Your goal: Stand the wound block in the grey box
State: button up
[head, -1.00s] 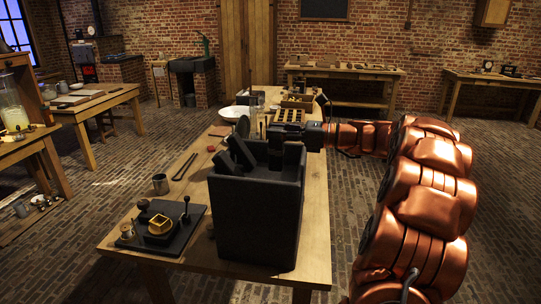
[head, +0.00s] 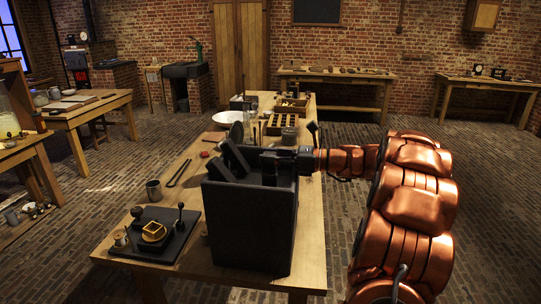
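The dark grey box (head: 248,228) stands open-topped on the near end of the wooden table. Dark slabs (head: 236,158) lean to the left in its mouth, their upper ends above the rim. My gripper (head: 270,166) reaches in from the right, low at the right part of the box mouth. Its fingers merge with dark shapes there, so I cannot tell whether they are apart or shut on something. I cannot pick out the wound block for certain among these dark shapes. The inside of the box is hidden by its front wall.
Behind stand a dark round jar (head: 289,136), a compartment tray (head: 280,122) and a white bowl (head: 227,117).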

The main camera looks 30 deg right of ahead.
jog(key=o, duration=0.4)
jog(key=shift+r, duration=0.15)
jog(key=shift+s+d, duration=0.1)
jog(key=shift+s, duration=0.05)
jog(key=b+v, duration=0.1)
jog(key=v, duration=1)
jog(key=shift+s+d+b, duration=0.2)
jog(key=shift+d+b, duration=0.05)
jog(key=shift+b, duration=0.05)
